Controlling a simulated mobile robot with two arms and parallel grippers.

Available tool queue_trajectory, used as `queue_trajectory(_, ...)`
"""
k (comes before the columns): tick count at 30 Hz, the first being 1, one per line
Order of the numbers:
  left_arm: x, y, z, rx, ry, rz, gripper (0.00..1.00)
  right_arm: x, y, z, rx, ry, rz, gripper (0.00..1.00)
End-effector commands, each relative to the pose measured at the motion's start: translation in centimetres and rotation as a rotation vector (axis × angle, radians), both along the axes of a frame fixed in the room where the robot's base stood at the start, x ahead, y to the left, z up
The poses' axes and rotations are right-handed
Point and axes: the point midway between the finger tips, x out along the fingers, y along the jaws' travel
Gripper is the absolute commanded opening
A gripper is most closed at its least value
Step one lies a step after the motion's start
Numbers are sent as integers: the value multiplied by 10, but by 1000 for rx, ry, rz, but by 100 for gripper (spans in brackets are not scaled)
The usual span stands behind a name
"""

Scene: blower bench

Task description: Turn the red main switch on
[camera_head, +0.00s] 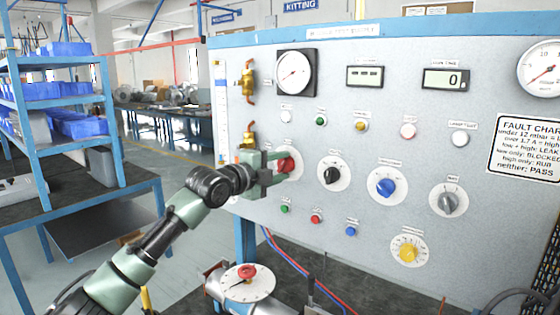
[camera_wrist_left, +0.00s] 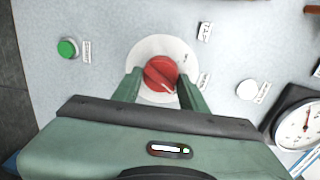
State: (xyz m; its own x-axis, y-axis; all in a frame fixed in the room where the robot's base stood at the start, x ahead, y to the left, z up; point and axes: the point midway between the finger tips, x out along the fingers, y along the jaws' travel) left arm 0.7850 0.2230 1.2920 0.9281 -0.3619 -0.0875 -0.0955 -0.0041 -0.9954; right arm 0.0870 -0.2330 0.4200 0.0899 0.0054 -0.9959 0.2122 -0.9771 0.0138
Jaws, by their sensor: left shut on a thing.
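The red main switch (camera_head: 286,164) is a round red knob on a white disc at the left of the grey upright panel. My left gripper (camera_head: 272,168) is at this knob in the head view, its fingers partly covering it. In the left wrist view the red knob (camera_wrist_left: 161,73) sits between the two green fingers of my left gripper (camera_wrist_left: 160,88), with a pale pointer line towards its lower right. The fingers are shut on the knob's sides. The lettering around the disc is too small to read. My right gripper is in neither view.
Black (camera_head: 333,174), blue (camera_head: 386,187) and grey (camera_head: 448,201) knobs sit right of the switch. A brass fitting (camera_head: 248,136) is just above my left gripper. Below is a white dial with a red knob (camera_head: 246,271). A blue shelf (camera_head: 60,103) stands at left.

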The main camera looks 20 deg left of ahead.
Motion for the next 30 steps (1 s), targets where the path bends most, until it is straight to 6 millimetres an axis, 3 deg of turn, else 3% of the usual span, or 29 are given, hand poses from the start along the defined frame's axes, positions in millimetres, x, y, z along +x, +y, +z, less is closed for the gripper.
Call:
queue_trajectory(12,-1,-1,0,217,-76,-1,2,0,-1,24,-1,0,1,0)
queue_trajectory(30,0,-1,-3,263,-93,-1,2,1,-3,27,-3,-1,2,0)
